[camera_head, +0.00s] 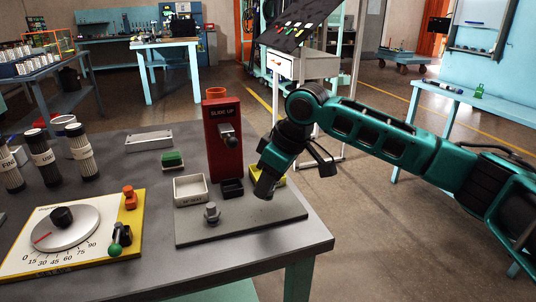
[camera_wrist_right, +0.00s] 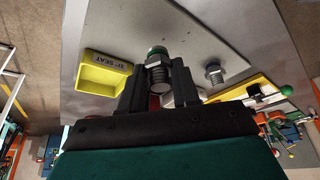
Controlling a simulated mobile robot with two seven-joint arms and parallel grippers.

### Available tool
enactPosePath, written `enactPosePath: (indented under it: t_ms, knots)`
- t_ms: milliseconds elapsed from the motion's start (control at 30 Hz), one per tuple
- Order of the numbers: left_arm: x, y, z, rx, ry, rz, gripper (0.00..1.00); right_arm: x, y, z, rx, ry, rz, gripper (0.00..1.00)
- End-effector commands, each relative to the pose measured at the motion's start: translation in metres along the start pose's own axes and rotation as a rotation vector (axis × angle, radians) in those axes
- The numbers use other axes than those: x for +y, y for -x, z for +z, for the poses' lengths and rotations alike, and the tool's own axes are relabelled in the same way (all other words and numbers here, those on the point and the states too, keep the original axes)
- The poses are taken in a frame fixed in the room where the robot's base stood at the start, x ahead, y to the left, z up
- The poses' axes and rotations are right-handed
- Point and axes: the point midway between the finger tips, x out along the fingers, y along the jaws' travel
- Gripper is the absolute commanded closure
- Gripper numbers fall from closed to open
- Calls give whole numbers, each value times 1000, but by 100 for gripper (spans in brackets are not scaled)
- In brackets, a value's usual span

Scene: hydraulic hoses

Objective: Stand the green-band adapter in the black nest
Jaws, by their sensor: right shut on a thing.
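My right gripper (camera_head: 265,188) hangs low over the right part of the grey plate (camera_head: 270,228). In the wrist view the right gripper (camera_wrist_right: 157,74) is shut on the green-band adapter (camera_wrist_right: 157,52), a grey threaded fitting with a green band, held between the fingers. The adapter is hidden behind the gripper in the head view. The black nest (camera_head: 232,187) is a small dark box at the foot of the red post, left of my gripper and apart from it. I cannot make out the nest in the wrist view. My left gripper is out of view.
The red SLIDE UP post (camera_head: 223,150) rises behind the nest. A white tray (camera_head: 190,191) is at left; a yellow seat tray (camera_wrist_right: 103,74) is beside my gripper. A grey fitting (camera_head: 211,212) stands on the plate's front left. The plate's front right is clear.

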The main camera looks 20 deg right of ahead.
Motion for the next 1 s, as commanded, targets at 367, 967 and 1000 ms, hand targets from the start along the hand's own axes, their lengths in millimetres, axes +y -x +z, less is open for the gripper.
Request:
enactPosePath:
  t_ms: [367, 967, 1000]
  knots:
    - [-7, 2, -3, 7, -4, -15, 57, 0, -28, 12, 2, 1, 2, 100]
    - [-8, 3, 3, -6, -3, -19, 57, 0, -31, 14, 1, 1, 2, 46]
    - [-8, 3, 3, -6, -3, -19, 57, 0, -31, 14, 1, 1, 2, 44]
